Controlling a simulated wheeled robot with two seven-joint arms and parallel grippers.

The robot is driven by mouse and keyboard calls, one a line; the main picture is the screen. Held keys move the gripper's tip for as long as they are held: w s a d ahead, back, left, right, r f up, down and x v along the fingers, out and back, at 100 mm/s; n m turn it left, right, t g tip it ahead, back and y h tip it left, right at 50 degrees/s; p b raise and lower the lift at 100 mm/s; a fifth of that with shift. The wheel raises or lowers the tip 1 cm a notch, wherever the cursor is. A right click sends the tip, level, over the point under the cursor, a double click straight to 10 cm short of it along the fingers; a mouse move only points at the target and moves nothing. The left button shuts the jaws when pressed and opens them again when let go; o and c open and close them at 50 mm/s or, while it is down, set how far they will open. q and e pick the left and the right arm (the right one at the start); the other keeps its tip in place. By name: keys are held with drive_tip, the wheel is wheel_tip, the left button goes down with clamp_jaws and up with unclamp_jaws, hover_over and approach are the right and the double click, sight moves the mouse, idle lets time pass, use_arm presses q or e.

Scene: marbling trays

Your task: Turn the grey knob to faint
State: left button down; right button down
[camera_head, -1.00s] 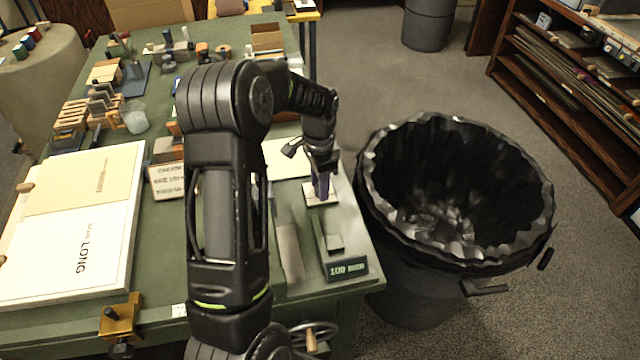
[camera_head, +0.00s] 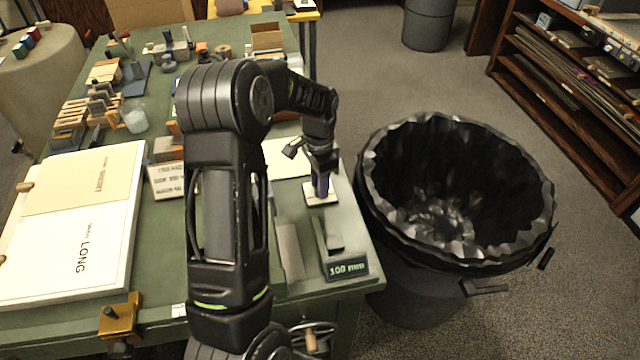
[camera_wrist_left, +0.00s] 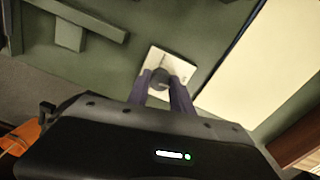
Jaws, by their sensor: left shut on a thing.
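The grey knob (camera_wrist_left: 160,77) stands on a small pale square plate (camera_wrist_left: 156,56) with faint markings too small to read. The same plate (camera_head: 331,198) shows near the right edge of the green table in the head view. My left gripper (camera_wrist_left: 164,84) points down at the plate and its fingers are shut on the knob's sides. In the head view my left gripper (camera_head: 321,186) hides the knob. Where the knob points cannot be made out. My right gripper is in neither view.
A caliper-like gauge with a display (camera_head: 346,269) lies in front of the plate. A large black-lined bin (camera_head: 455,262) stands right of the table. A white-framed board (camera_head: 95,275) and a sign (camera_head: 166,182) lie left of my arm. Pale paper (camera_wrist_left: 275,55) is beside the plate.

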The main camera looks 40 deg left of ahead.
use_arm(q)
drive_tip(key=n+b, duration=0.1)
drive_tip(key=n, duration=0.7)
drive_tip(key=shift+n, duration=1.7)
drive_tip(key=c, duration=1.1)
unclamp_jaws()
drive_tip(key=shift+c, duration=0.2)
drive_tip(key=shift+s+a+r+b, duration=0.1)
drive_tip(key=shift+r+b, duration=0.45)
drive_tip(key=shift+r, duration=3.35)
